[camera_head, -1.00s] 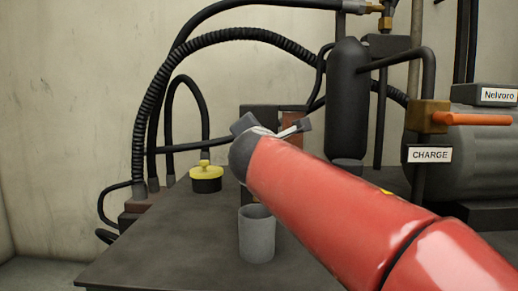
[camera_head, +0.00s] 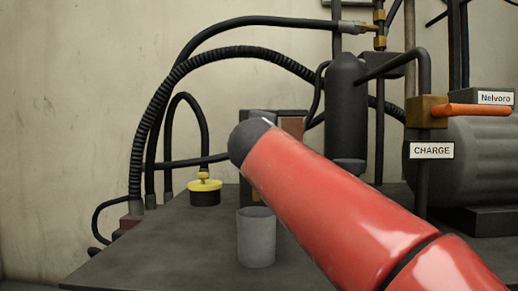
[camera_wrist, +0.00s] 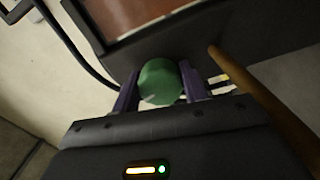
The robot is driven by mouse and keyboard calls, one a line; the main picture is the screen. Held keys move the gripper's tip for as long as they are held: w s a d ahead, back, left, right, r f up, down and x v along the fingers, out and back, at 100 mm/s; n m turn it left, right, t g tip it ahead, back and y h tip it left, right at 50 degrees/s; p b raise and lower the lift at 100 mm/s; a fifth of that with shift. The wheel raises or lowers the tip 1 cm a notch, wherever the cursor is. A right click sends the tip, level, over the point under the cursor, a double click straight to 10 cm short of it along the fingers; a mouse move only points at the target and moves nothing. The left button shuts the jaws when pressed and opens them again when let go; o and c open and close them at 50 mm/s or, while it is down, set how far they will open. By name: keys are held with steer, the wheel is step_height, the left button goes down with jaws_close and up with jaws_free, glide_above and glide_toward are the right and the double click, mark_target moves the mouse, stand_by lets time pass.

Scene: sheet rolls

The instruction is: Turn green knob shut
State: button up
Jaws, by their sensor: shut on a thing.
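The green knob (camera_wrist: 160,82) shows in the wrist view, round, on the face of a dark panel. My gripper (camera_wrist: 160,92) has its two fingers on either side of the knob and is shut on it. A small pale mark shows near the knob's lower edge. In the head view my red arm reaches toward the dark box at the back of the table, and its wrist hides the knob and the fingers.
A grey cup (camera_head: 256,238) stands on the dark table (camera_head: 150,248) below my arm. A yellow-topped black pot (camera_head: 205,192) is to its left. At right are an orange lever (camera_head: 472,110), a CHARGE sign (camera_head: 431,150) and a grey tank (camera_head: 475,160). Black hoses arch behind.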

steer(key=shift+f+m, duration=0.1)
steer(key=shift+m, duration=0.5)
steer(key=o, duration=1)
steer(key=s, duration=0.7)
steer(key=shift+s, duration=0.4)
